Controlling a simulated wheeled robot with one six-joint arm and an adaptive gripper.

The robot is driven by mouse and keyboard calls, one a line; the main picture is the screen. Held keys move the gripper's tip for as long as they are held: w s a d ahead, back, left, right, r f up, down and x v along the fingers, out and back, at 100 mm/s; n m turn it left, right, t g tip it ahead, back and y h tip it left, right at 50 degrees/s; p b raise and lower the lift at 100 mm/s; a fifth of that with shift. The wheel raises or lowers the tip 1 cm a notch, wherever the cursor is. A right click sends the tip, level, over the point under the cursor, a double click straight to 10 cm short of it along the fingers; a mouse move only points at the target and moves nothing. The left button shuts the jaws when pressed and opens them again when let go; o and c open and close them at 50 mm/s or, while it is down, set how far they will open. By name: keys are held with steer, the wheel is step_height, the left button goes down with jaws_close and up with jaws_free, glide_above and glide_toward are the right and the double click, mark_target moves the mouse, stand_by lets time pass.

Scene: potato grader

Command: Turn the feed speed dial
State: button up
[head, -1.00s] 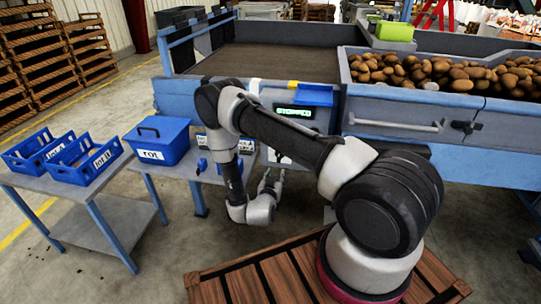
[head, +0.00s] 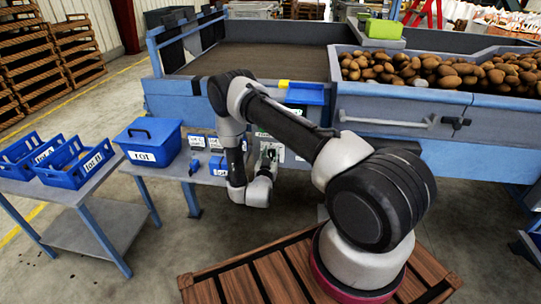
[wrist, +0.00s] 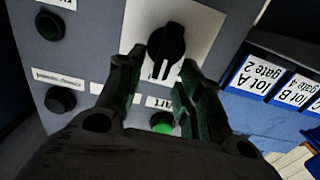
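The feed speed dial (wrist: 166,48) is a black knob with a pale pointer mark on a white plate, at the top middle of the wrist view. My gripper (wrist: 162,62) is open, with one finger on each side of the dial's near end. I cannot tell whether either finger touches it. In the head view my gripper (head: 269,158) is at the control panel, under the blue ledge. The dial is hidden there behind my arm and gripper.
A green button (wrist: 162,123) sits between my fingers, with black buttons (wrist: 60,99) to the left. Blue labelled gate boxes (wrist: 262,82) stand close at right. In the head view, the rot bin (head: 150,142) is left of the arm. Potatoes (head: 430,70) fill the hopper.

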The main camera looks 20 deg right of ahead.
jaws_close()
steer(key=shift+d+m, duration=0.1)
steer(key=shift+m, duration=0.2)
steer(key=m, duration=0.3)
steer(key=d+m, duration=0.1)
steer(key=m, duration=0.2)
steer(key=s+f+m, duration=0.1)
steer(key=m, duration=0.2)
steer(key=shift+d, duration=0.2)
steer(key=shift+s+m, duration=0.1)
steer(key=shift+m, duration=0.2)
stand_by(0.4)
jaws_free()
